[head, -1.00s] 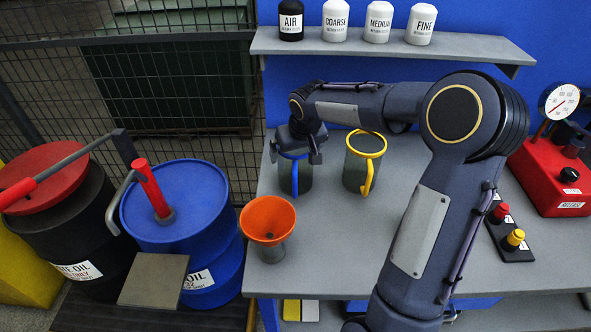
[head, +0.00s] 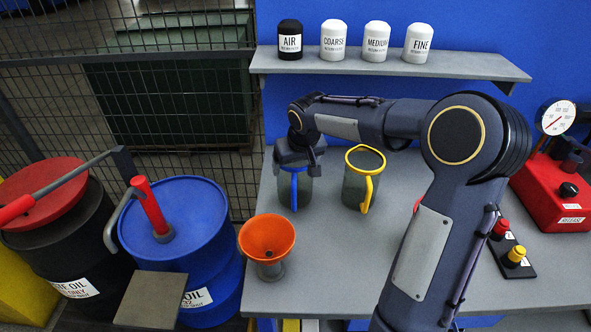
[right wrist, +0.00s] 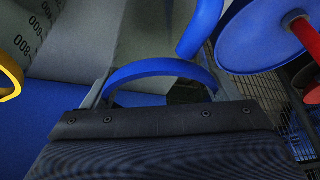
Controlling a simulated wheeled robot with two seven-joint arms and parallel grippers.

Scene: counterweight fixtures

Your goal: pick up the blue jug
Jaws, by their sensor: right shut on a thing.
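The blue jug (head: 301,192) is a grey see-through vessel with a blue rim and blue handle. It stands upright on or just above the grey bench at its back left; I cannot tell whether its base touches. My right gripper (head: 298,165) reaches over from the right and is shut on it at the top, hiding most of its rim. In the right wrist view the blue jug's rim (right wrist: 160,72) arcs just beyond the dark gripper body, with the blue handle nearby. The fingertips are hidden there. My left gripper is not in view.
A yellow-rimmed jug (head: 355,190) stands close to the right. An orange funnel (head: 267,237) stands in front. A shelf (head: 390,65) with several labelled bottles is behind. A blue drum (head: 185,205) is left of the bench. A red gauge unit (head: 548,192) is at the right.

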